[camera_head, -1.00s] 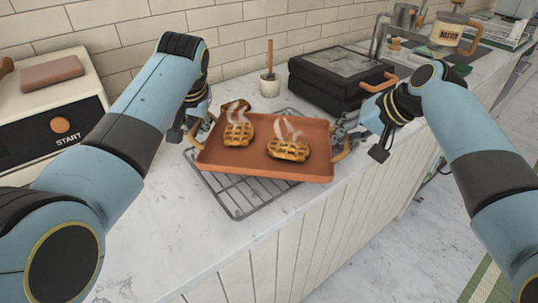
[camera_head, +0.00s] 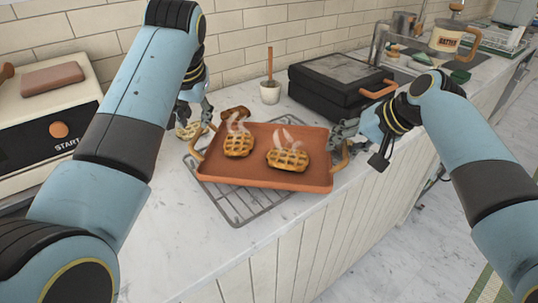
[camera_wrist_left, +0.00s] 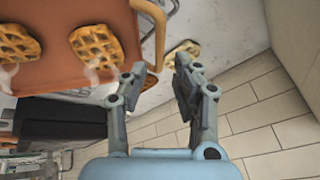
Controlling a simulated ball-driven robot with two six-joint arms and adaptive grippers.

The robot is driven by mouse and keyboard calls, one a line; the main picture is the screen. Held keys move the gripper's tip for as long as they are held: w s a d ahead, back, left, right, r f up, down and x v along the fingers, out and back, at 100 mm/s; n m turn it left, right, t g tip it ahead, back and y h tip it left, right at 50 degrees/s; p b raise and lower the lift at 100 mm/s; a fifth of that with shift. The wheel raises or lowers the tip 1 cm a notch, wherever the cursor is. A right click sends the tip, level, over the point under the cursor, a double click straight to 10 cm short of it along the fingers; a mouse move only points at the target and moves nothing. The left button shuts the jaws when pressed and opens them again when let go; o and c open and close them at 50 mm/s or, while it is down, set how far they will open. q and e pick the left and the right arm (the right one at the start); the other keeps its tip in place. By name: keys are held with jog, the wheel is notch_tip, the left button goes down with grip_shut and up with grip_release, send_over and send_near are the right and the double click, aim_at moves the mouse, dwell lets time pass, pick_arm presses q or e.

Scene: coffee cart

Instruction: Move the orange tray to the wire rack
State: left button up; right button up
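The orange tray (camera_head: 215,177) lies over the wire rack (camera_head: 238,212) on the counter. It covers most of the rack, and its right end reaches past it. Several steaming waffle-like pastries sit in it, including one on the left (camera_head: 238,144) and one on the right (camera_head: 288,158). My left gripper (camera_head: 196,108) is open and empty just off the tray's left handle (camera_head: 197,150); the left wrist view shows its fingers (camera_wrist_left: 160,66) apart, with the handle (camera_wrist_left: 156,28) beyond them. My right gripper (camera_head: 340,133) is at the right handle (camera_head: 342,158); its grip is unclear.
A loose pastry (camera_head: 190,130) lies on the counter beside the left gripper. A cream appliance (camera_head: 50,115) is at the left. The front counter is clear.

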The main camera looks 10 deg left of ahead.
jog(key=shift+r, duration=0.1)
pick_arm(q)
jog(key=v, duration=0.4)
jog(key=shift+r, duration=0.2)
pick_arm(e)
jog(key=v, duration=1.1)
jog(key=shift+s+d+r, duration=0.15)
jog(key=shift+d+r, duration=0.1)
jog(key=shift+r, duration=0.05)
